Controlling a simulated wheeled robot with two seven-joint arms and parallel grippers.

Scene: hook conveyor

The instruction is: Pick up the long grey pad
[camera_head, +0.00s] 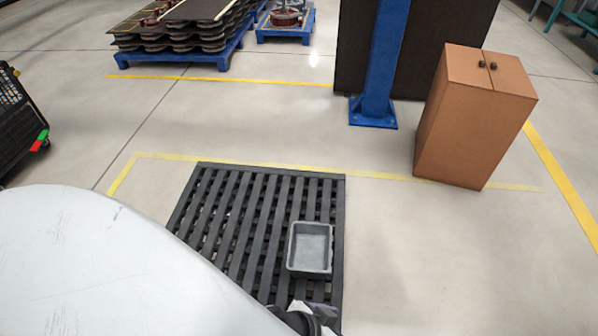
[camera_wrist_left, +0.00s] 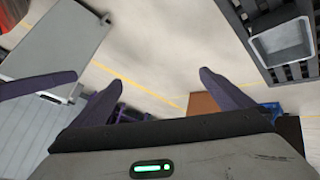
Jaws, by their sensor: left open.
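My left gripper (camera_wrist_left: 160,78) is open in the left wrist view, with two dark purple fingers spread apart and only floor visible between them. A long flat grey panel (camera_wrist_left: 58,38) slants across the upper left of that view, apart from the fingers. It may be the long grey pad, but I cannot tell for sure. I see no clear long grey pad in the head view, where a large pale surface at the lower left hides part of the floor. A separate dark purple shape at the left edge of the wrist view is cut off and unclear.
A dark slatted pallet (camera_head: 236,212) lies on the floor with a small grey tray (camera_head: 310,248) on its right side. A tall brown box (camera_head: 462,125) stands right, near a blue post (camera_head: 382,70). A black cart (camera_head: 18,125) is at left. Floor between is clear.

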